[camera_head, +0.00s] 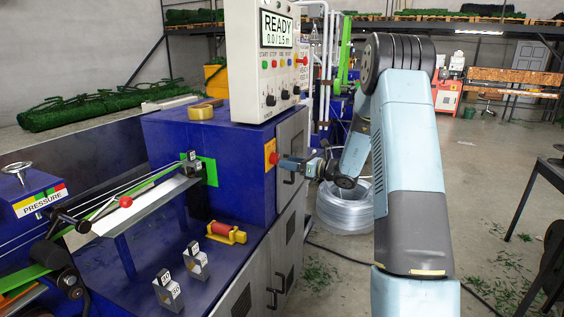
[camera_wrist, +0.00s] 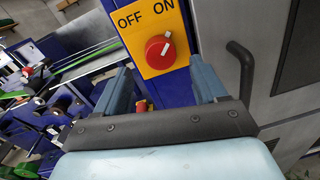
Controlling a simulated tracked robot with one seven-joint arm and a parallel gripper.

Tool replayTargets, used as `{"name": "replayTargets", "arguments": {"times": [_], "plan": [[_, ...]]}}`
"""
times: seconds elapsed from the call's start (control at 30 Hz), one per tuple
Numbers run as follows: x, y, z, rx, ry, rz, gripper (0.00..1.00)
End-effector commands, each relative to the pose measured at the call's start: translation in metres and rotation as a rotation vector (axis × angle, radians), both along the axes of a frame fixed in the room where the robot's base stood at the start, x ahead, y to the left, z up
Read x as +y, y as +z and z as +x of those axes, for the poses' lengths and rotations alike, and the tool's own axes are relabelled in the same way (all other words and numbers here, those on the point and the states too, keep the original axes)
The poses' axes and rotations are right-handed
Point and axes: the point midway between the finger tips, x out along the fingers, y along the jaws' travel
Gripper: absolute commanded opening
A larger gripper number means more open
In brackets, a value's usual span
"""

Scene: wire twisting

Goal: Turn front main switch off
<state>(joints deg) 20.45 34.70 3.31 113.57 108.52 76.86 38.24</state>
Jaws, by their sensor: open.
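The front main switch is a red round knob (camera_wrist: 160,52) on a yellow plate (camera_wrist: 136,18) marked OFF at left and ON at right. In the wrist view its white mark points up and to the right, toward ON. The knob also shows in the head view (camera_head: 273,158) on the blue cabinet's side. My gripper (camera_wrist: 165,82) is open, its two fingers apart on either side of the knob in the picture. The knob shows between and beyond the fingertips; I cannot tell the remaining gap. In the head view my gripper (camera_head: 290,165) is close to the switch plate.
A black door handle (camera_wrist: 241,68) sticks out right of the switch on the grey cabinet door (camera_head: 291,150). A control panel (camera_head: 268,60) reading READY stands above.

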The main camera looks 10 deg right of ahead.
Motion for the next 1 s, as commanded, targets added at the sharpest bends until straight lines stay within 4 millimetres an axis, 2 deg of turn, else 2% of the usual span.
{"name": "replayTargets", "arguments": {"times": [0.1, 0.3, 0.7, 1.0], "plan": [[0.015, 0.000, 0.011, 0.000, 0.003, 0.000, 0.71], [0.029, 0.000, 0.024, 0.000, 0.001, 0.000, 0.71], [0.032, 0.000, 0.028, 0.000, -0.001, 0.000, 0.71], [0.032, 0.000, 0.027, 0.000, -0.001, 0.000, 0.42]]}}
